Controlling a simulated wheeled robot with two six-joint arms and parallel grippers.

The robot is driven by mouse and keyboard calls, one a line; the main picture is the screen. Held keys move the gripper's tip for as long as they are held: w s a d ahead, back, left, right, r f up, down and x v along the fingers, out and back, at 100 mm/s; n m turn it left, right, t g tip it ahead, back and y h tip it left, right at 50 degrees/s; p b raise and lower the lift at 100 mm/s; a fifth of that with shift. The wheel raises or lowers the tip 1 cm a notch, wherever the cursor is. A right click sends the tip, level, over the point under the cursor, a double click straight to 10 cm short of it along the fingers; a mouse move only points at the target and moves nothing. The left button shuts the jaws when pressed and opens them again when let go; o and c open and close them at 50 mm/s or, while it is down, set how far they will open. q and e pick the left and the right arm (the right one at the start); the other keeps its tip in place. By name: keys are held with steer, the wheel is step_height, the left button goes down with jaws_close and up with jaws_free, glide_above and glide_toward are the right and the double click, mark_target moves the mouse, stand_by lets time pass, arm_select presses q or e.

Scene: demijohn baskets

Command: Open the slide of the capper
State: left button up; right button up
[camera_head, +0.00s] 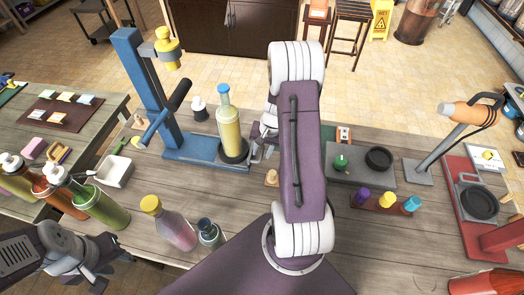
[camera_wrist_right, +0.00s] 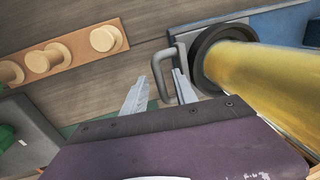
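The capper is a blue stand (camera_head: 150,85) with a flat blue base (camera_head: 190,150), a black-gripped lever and a yellow head (camera_head: 167,47). A bottle of yellow liquid with a blue cap (camera_head: 228,128) stands upright in a dark round holder (camera_wrist_right: 207,50) on the base. A grey U-shaped handle (camera_wrist_right: 168,55) sticks out from the slide beside the holder. My right gripper (camera_wrist_right: 158,92) is open at this handle, one bar of it seemingly between the fingers; contact cannot be told. In the head view my arm partly hides it. My left gripper (camera_head: 105,268) is low at left, its fingers unclear.
A wooden strip with round knobs (camera_wrist_right: 75,52) lies beside the handle. A clear bottle with yellow cap (camera_head: 172,225) and a smaller dark-capped one (camera_head: 210,234) stand at the front. A grey plate (camera_head: 350,174) and coloured caps (camera_head: 387,200) are to the right.

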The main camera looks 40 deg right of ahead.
step_height(320, 180, up, 9)
steer(key=s+d, duration=0.1)
steer(key=shift+s, duration=0.2)
stand_by(0.5)
